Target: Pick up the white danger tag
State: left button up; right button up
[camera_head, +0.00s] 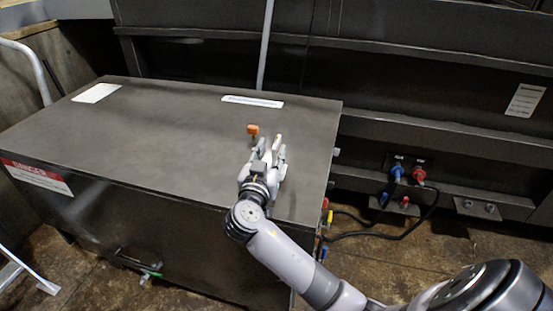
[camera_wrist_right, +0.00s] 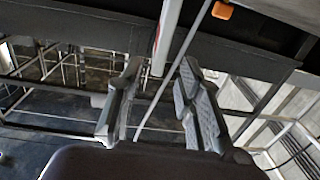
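A narrow white piece (camera_head: 277,142), likely the white danger tag, shows at the fingers of my right gripper (camera_head: 271,150) in the head view, above the dark box top. In the right wrist view a white strip with a red edge (camera_wrist_right: 166,35) shows nearly edge-on. Its lower end appears between the fingertips of my right gripper (camera_wrist_right: 160,68). The fingers are apart, with a gap on both sides of the strip; I see no contact. The tag's printed face is not readable. My left gripper is not in view.
A small orange object (camera_head: 252,130) is just left of my right gripper. The large dark box (camera_head: 180,130) bears white labels and a red-and-white danger sign (camera_head: 37,176). A thin grey pole (camera_head: 265,45) rises behind it. Blue and red connectors (camera_head: 408,172) with cables are at right.

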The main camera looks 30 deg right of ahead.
aim_at(279, 136)
jog(key=x, duration=0.2)
jog(key=p+x, duration=0.1)
jog(key=x, duration=0.1)
jog(key=shift+s+d+f, duration=0.1)
jog(key=shift+s+f, duration=0.05)
jog(key=shift+f, duration=0.05)
jog(key=shift+w+d+f, duration=0.1)
jog(key=shift+w+d, duration=0.25)
jog(key=shift+d, duration=0.05)
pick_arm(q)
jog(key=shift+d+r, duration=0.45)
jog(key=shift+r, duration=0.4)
pick_arm(e)
jog(key=shift+a, duration=0.1)
jog(key=shift+c, duration=0.5)
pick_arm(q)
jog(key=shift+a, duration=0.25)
pick_arm(e)
grip_shut()
